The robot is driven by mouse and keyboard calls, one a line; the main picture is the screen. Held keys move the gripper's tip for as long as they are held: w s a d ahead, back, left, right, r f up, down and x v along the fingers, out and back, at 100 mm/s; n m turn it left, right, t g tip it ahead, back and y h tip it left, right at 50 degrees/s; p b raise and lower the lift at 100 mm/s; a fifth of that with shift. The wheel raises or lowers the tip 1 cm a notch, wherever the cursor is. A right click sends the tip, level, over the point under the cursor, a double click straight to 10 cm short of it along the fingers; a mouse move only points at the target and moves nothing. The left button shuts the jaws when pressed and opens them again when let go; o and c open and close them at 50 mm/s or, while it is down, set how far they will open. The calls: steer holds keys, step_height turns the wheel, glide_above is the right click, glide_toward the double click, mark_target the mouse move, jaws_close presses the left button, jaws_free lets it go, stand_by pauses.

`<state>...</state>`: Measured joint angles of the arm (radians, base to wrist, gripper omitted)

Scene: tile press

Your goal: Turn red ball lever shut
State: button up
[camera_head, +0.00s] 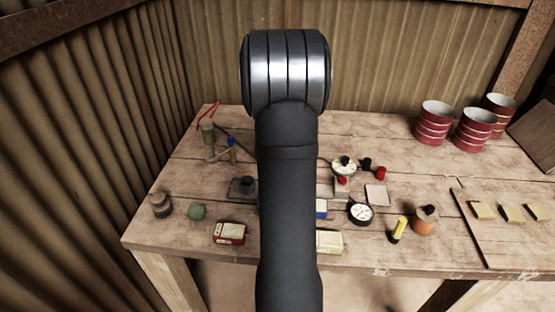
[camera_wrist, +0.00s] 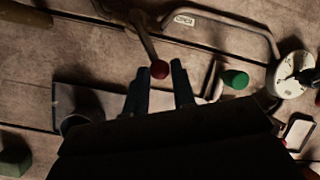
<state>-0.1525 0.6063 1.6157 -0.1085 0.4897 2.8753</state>
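The lever's pivot is at or beyond the picture's top edge and is not clear.
A bent grey bar (camera_wrist: 268,30) with a small label stands near the lever, right of it. A green knob (camera_wrist: 235,78) and a white dial (camera_wrist: 288,78) lie farther right. The wooden table (camera_head: 420,170) holds several small items and dials. Red cans (camera_head: 434,122) stand at the back right.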

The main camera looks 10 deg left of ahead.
steer(key=o, duration=0.3)
steer(key=shift+r, duration=0.1)
steer(key=v, duration=1.7)
steer(key=shift+r, duration=0.1)
